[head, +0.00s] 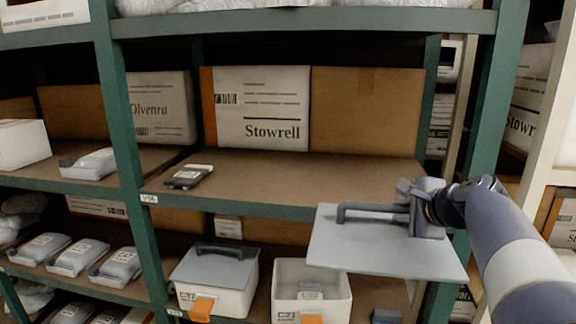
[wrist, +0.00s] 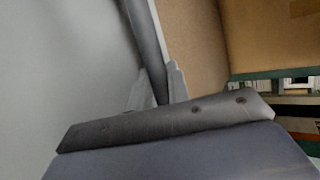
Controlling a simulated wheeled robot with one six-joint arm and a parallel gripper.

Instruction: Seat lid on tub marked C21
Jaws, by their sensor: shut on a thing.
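The grey lid (head: 385,245) is a flat plate with a dark bar handle (head: 372,207). My gripper (head: 408,208) is shut on the handle's right end and holds the lid in front of the shelves, tilted in the picture. In the wrist view my gripper (wrist: 160,95) closes around the dark handle (wrist: 145,45), with the lid (wrist: 75,65) filling the left side. The open white tub marked C21 (head: 285,292) stands on the lower shelf, below and left of the lid. It has an orange tab and a small grey item inside.
A similar tub (head: 215,285) with a grey lid on stands just left of the C21 tub. The middle shelf edge (head: 240,208) runs above both. A green upright (head: 135,170) stands at left. A small dark block (head: 386,316) lies right of the C21 tub.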

